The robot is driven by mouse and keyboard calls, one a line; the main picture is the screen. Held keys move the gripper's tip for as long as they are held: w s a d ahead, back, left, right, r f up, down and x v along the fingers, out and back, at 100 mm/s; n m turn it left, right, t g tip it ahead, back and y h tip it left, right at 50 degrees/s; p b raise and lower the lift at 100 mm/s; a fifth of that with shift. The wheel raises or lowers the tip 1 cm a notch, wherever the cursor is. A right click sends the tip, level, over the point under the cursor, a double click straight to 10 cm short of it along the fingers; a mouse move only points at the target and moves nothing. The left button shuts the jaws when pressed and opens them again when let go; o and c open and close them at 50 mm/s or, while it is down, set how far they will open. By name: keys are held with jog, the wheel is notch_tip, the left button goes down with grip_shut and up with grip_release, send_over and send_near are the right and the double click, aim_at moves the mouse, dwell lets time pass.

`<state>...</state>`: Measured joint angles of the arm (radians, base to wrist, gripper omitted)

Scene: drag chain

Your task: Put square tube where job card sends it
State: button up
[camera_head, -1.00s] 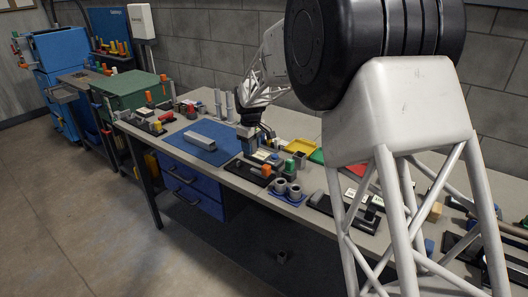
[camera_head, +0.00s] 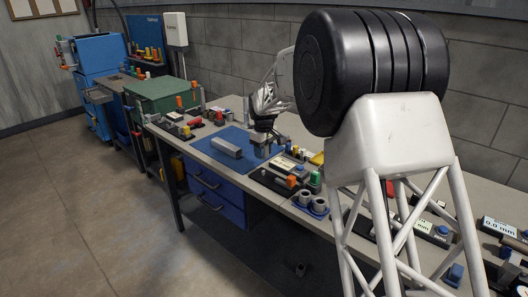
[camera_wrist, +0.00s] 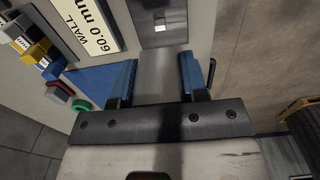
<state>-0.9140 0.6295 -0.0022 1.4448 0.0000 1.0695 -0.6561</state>
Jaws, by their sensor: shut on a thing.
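My gripper (camera_head: 262,152) is low over the workbench at the right side of the blue mat. In the wrist view its blue fingers (camera_wrist: 158,78) are closed on the two sides of a grey, flat-faced piece, which looks like a square tube (camera_wrist: 160,72). Its far end meets or overlaps a dark block (camera_wrist: 160,22) with a small bright spot; I cannot tell whether they touch. A white card (camera_wrist: 95,30) reading "WALL 60.0 mm" lies beside that block. Whether it is the job card is unclear. A longer grey square bar (camera_head: 226,147) lies on the blue mat (camera_head: 268,138), apart from my gripper.
A black tray (camera_head: 262,180) with small coloured parts and a blue holder with two grey cups (camera_head: 312,200) stand right of the mat. A label reading "9.0 mm" (camera_head: 499,226) is at far right. Small red and green parts (camera_wrist: 80,105) lie left of my fingers in the wrist view.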

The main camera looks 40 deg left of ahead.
aim_at(264, 171)
jog(key=shift+f, duration=2.55)
jog(key=shift+f, duration=1.75)
dwell(1.1)
dwell(0.4)
jog(key=o, duration=1.3)
jog(key=shift+r, duration=3.9)
